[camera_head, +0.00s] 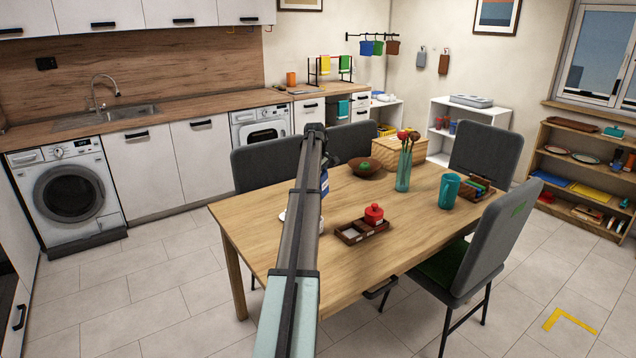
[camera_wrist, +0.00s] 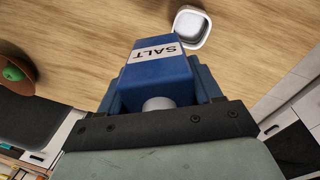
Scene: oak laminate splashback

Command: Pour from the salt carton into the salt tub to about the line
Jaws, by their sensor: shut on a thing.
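The blue salt carton (camera_wrist: 158,70) has a white label reading SALT, upside down in the wrist view. My gripper (camera_wrist: 160,90) is shut on it, one finger along each side. In the head view a sliver of the carton (camera_head: 324,183) shows beside my arm, which hides most of my gripper. The white salt tub (camera_wrist: 192,26) stands on the table, just beyond the carton's far end in the wrist view. In the head view a small part of the tub (camera_head: 283,215) shows left of my arm. Its fill line and salt level cannot be made out.
Grey chairs surround the table. Its front left is bare.

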